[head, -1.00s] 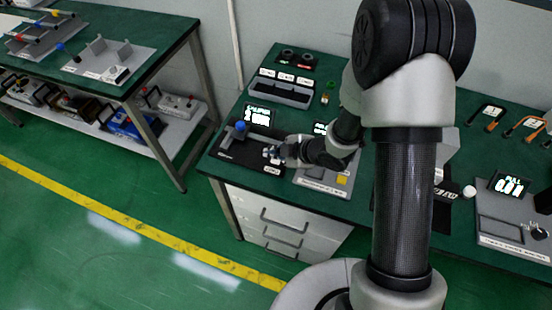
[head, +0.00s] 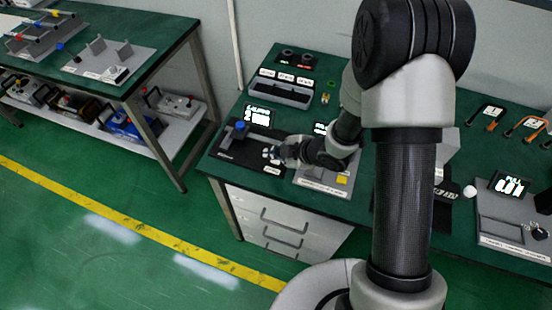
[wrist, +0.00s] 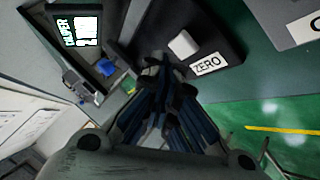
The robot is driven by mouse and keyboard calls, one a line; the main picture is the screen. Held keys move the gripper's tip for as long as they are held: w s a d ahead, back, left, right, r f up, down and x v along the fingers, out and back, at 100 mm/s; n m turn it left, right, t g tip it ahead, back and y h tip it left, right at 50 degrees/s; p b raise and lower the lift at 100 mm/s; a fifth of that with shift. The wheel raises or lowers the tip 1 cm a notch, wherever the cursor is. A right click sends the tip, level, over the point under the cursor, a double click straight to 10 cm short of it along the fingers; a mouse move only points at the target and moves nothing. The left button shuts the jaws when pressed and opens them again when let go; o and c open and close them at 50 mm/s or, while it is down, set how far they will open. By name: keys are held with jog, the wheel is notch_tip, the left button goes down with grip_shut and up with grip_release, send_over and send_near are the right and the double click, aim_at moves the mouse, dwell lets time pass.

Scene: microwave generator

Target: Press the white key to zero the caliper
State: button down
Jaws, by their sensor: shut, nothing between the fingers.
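The white key (wrist: 183,44) is a small pale block on a dark base, beside a white ZERO label (wrist: 208,65) in the wrist view. My gripper (wrist: 158,62) is shut and empty, with its fingertips just left of and below the key in that view; contact cannot be told. The caliper's display (wrist: 82,32) is lit, and a blue knob (wrist: 106,67) lies below it. In the head view my gripper (head: 270,153) is low over the black caliper board (head: 228,152), right of the blue knob (head: 240,126). The key is not clearly visible there.
The board sits at the left end of a green bench (head: 232,177) above drawers. A grey tray (head: 282,91) stands behind it. A grey panel with a yellow square (head: 342,180) is right of my gripper. Another display station (head: 510,185) stands far right.

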aim_at(275, 161)
jog(key=shift+f, duration=0.4)
jog(key=shift+f+b, duration=0.4)
jog(key=shift+b, duration=0.25)
jog(key=shift+r, duration=0.1)
dwell(0.4)
jog(key=shift+r+p, duration=0.7)
jog(key=shift+r, duration=0.05)
notch_tip(275, 161, up, 5)
jog(key=p, duration=0.4)
jog(key=shift+r, duration=0.1)
dwell(0.8)
